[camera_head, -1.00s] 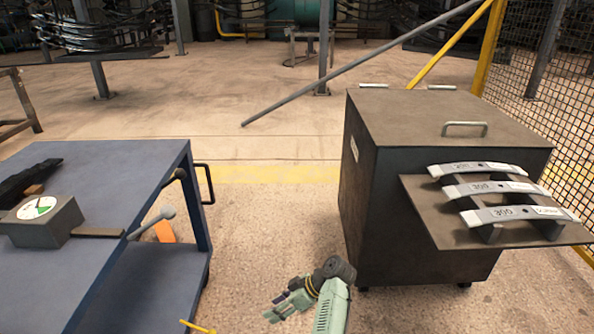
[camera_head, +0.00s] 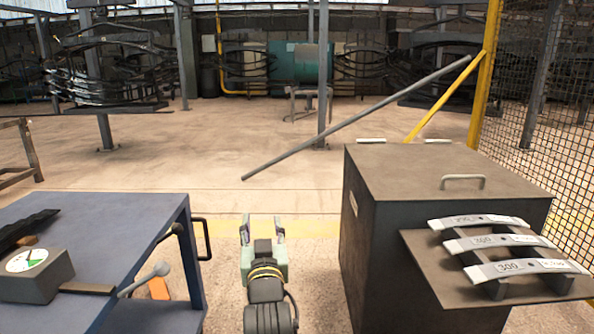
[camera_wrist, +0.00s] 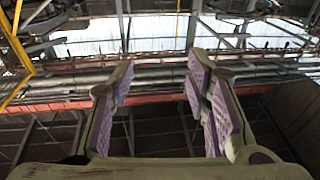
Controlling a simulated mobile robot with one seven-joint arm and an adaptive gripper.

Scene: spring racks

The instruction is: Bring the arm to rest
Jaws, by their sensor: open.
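My gripper (camera_head: 263,229) is in the lower middle of the head view, pointing away from me over the floor gap between the blue cart and the dark cabinet. Its two fingers stand apart with nothing between them. In the wrist view my gripper (camera_wrist: 160,100) shows two fingers with pale purple ridged pads, wide apart and empty. Beyond them the wrist view shows only the roof beams and upper wall of the hall. My gripper touches nothing that I can see.
A blue cart (camera_head: 120,225) at the left carries a dial gauge box (camera_head: 35,275). A dark cabinet (camera_head: 400,230) at the right has a side shelf with curved grey bars (camera_head: 500,242). The floor (camera_head: 200,155) behind is largely clear.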

